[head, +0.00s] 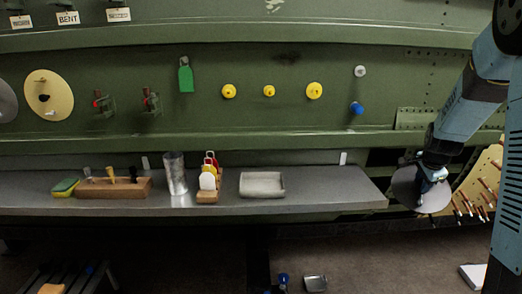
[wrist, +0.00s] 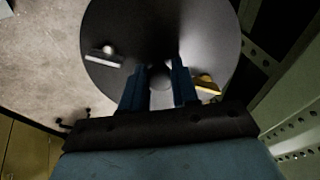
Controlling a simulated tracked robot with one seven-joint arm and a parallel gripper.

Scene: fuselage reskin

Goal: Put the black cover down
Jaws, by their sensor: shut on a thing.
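The black cover is a round dark disc (wrist: 205,28) that fills the upper middle of the wrist view. A small round knob at its middle sits between my two blue fingers, and my gripper (wrist: 161,80) is shut on it. In the head view my gripper (head: 432,178) is at the right, beyond the shelf's right end, with the disc (head: 405,188) hanging in the air, looking grey there. The disc's underside is hidden.
A grey shelf (head: 330,194) holds a sponge, a wooden block with tools, a metal cup, a tag rack and a tray (head: 262,184). Its right end is clear. A tan panel with copper-coloured pins (head: 485,185) stands close right of the disc. The green wall is behind.

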